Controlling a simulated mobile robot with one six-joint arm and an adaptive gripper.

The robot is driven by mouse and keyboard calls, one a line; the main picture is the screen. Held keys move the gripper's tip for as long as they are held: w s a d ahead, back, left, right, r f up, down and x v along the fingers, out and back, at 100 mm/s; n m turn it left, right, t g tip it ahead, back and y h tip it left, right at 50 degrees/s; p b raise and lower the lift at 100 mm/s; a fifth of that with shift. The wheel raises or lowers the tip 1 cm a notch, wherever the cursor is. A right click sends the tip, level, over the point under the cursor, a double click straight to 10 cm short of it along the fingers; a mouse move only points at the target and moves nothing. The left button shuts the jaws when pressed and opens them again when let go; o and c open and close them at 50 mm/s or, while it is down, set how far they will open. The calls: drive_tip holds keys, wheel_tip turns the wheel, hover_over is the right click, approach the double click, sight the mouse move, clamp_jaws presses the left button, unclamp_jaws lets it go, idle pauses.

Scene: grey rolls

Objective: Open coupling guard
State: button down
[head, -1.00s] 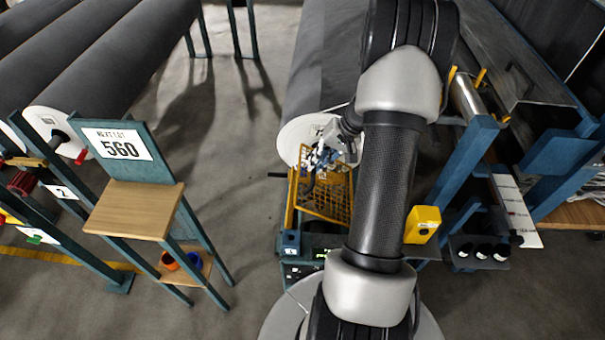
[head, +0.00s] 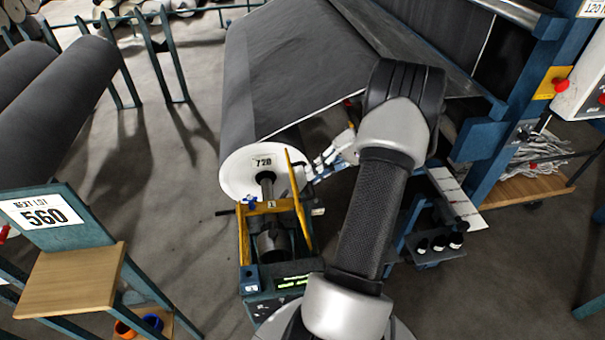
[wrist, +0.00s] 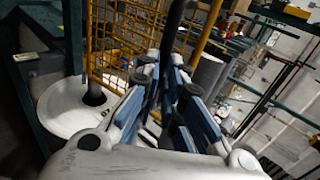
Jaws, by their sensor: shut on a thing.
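The coupling guard (head: 303,215), a yellow frame, stands steeply tilted and nearly edge-on at the right side of the drive stand in the head view. Its yellow mesh (wrist: 112,40) fills the upper left of the wrist view. My gripper (head: 318,168) is to the right of the guard's upper part. In the wrist view its blue-lined fingers (wrist: 168,92) are shut around a dark bar (wrist: 174,38) beside the mesh, apparently the guard's handle. The dark coupling (head: 272,242) shows uncovered on the stand, below the shaft (head: 267,186) of roll 720.
The large grey roll (head: 245,90) with a white end disc (head: 232,178) is behind the stand. A blue frame (head: 500,150) and a small shelf with black items (head: 440,243) are on the right. A wooden-topped stand (head: 75,280) is at left. Floor between is clear.

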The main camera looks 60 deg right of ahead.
drive_tip(key=shift+s+d+f, duration=0.15)
drive_tip(key=shift+s+f, duration=0.3)
drive_tip(key=shift+f, duration=0.25)
drive_tip(key=shift+s+d+f, duration=0.15)
drive_tip(key=shift+s+f, duration=0.3)
drive_tip(key=shift+f, duration=0.25)
drive_tip(key=c, duration=1.5)
unclamp_jaws()
drive_tip(key=shift+w+d+f, duration=0.1)
drive_tip(key=shift+w, duration=0.15)
drive_tip(key=shift+c, duration=0.2)
drive_tip(key=shift+s+d+r, duration=0.2)
drive_tip(key=shift+d+r, duration=0.05)
drive_tip(key=shift+r, duration=0.05)
drive_tip(key=shift+c, duration=0.5)
drive_tip(key=v, duration=1.1)
drive_tip(key=shift+w+d+r, duration=0.15)
drive_tip(key=shift+r, duration=0.35)
